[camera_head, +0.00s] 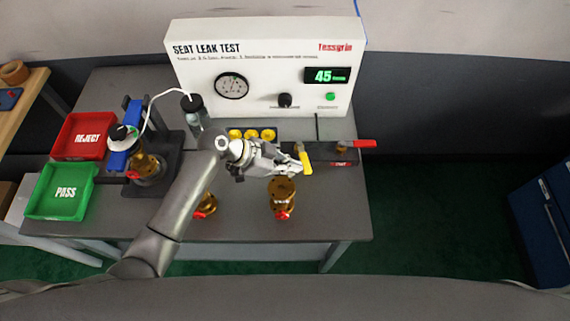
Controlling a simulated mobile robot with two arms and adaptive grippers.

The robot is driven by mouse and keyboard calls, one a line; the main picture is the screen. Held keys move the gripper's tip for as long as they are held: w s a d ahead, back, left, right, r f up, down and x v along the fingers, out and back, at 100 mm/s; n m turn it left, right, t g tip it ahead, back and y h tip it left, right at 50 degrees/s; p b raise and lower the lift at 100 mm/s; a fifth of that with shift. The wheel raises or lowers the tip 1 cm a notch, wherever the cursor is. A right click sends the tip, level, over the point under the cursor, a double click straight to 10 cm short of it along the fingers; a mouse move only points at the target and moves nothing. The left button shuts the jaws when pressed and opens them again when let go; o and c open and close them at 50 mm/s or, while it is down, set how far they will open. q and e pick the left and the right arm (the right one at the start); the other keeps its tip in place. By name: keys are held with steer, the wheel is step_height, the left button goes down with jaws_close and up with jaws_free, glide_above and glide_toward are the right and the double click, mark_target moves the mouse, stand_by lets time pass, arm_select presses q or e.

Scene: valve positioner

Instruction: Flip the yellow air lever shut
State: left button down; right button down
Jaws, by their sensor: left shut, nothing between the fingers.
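The yellow air lever (307,163) stands on the bench below the test panel. Its handle points toward the front of the bench, tilted slightly. My left gripper (297,166) comes in from the left with its fingers shut and empty. The fingertips are right beside the left side of the lever. I cannot tell whether they touch it. The lever's pivot is hard to make out behind the gripper. My right gripper is not in view.
The seat leak test panel (265,60) reads 45. A red handle (362,143) sits right of the lever. A brass valve (283,193) stands in front, another partly behind my arm. Red reject (62,150) and green pass (38,208) trays and a clamp fixture (173,165) are left.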

arm_select(q)
steer(key=shift+f, duration=0.15)
steer(key=shift+a, duration=0.15)
steer(key=v, duration=1.2)
